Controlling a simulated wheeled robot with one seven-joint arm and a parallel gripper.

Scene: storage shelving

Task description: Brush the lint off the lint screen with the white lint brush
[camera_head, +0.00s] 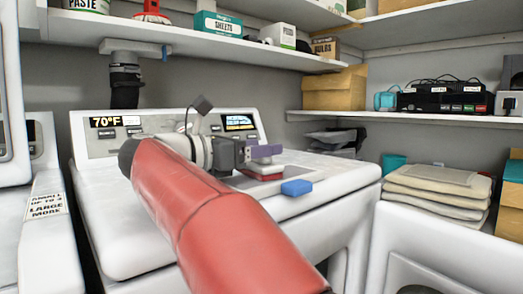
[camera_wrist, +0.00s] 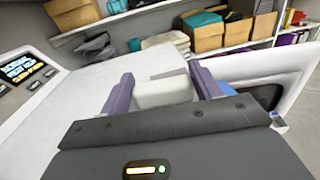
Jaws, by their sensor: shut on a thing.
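My gripper (camera_head: 264,152) is over the top of the white machine, with its purple fingers showing. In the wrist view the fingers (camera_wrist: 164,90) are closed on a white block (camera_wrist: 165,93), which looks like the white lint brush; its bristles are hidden. Just below the gripper in the head view is a small red piece (camera_head: 262,176) near a pale surface; I cannot tell what it belongs to. A blue piece (camera_head: 297,187) sits at the machine top's front edge, and blue also shows beside the right finger (camera_wrist: 227,88). I cannot clearly identify the lint screen.
The white machine (camera_head: 108,220) has a control panel with a lit display (camera_head: 239,122) at its back. Folded cloths (camera_head: 437,187) lie to the right. Shelves above hold boxes, including a brown box (camera_head: 335,90). A dark hose (camera_head: 125,80) stands behind the panel.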

